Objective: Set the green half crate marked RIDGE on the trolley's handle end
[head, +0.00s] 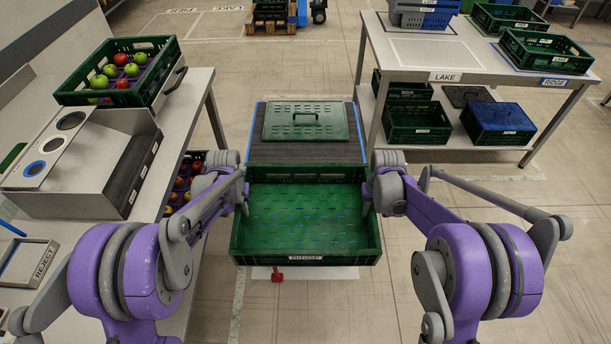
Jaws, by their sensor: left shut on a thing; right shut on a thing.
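An empty green crate (306,242) is in the middle of the head view, its open top towards me. A small white label sits on its near wall, too small to read surely. My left gripper (243,205) is shut on its left wall and my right gripper (368,203) on its right wall; the fingertips are partly hidden. Under and beyond the crate is what looks like the trolley, with a dark ribbed deck (300,152). A green lid (305,121) with a handle lies on its far part. I cannot tell whether the crate touches the deck.
A bench on the left bears a green crate of apples (152,92) and a metal unit (75,165). A table on the right carries LAKE (445,77) and RIDGE (553,82) signs and several crates. Floor right of the trolley is clear.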

